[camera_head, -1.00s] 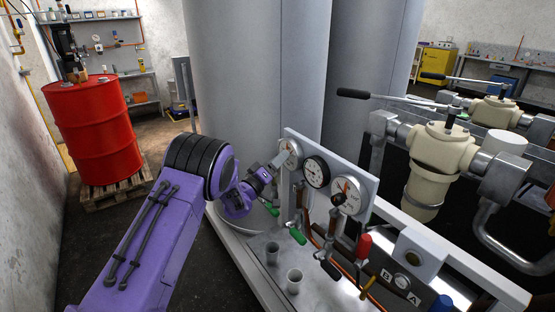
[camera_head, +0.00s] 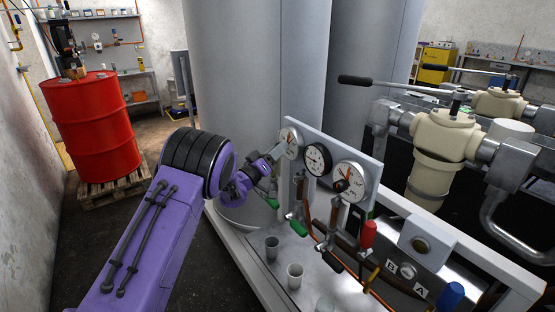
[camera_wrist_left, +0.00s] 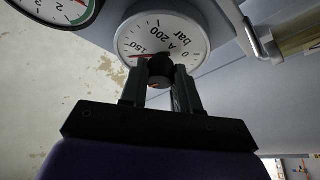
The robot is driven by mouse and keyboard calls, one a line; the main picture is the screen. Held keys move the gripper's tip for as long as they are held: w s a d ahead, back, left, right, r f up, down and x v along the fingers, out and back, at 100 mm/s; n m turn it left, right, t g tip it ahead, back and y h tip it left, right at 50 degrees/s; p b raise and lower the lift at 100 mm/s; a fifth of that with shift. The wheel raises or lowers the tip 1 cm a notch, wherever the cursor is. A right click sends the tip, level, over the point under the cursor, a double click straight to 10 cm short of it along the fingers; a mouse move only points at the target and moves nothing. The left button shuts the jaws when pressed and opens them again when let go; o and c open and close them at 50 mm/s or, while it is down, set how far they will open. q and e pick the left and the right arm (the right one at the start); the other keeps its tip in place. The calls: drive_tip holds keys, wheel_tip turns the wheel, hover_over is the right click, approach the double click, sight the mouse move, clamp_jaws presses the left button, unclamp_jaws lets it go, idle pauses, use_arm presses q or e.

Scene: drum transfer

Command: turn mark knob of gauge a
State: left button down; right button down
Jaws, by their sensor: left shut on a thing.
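Gauge A (camera_head: 290,143) is the white dial at the left end of the upright panel. In the left wrist view its face (camera_wrist_left: 188,24) carries "bar", "A" and "200", with a red hand near 150. The dark mark knob (camera_wrist_left: 160,66) stands out from the middle of the dial, with a little red below it. My left gripper (camera_head: 277,153) reaches the gauge from the left. In the wrist view its two dark fingers (camera_wrist_left: 158,88) stand on either side of the knob, shut on it. The fingers partly hide the knob and lower dial. My right gripper is not in view.
A black-rimmed gauge (camera_head: 318,160) and another white gauge (camera_head: 350,183) sit to the right on the same panel. Green-handled valves (camera_head: 298,229) and cups (camera_head: 294,275) are below. A large grey cylinder (camera_head: 235,90) stands behind. A red drum (camera_head: 95,125) stands on a pallet at left.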

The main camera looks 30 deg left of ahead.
use_arm(q)
drive_tip(key=shift+a+f+m+h+b, duration=0.1)
drive_tip(key=shift+m+h+b, duration=0.75)
drive_tip(key=shift+m+b, duration=1)
drive_tip(key=shift+m+h+b, duration=0.85)
drive_tip(key=shift+m+b, duration=1)
drive_tip(key=c, duration=0.8)
unclamp_jaws()
drive_tip(key=b+v, duration=0.3)
drive_tip(key=v, duration=0.7)
drive_tip(key=shift+s+a, duration=0.2)
drive_tip(key=shift+s, duration=0.05)
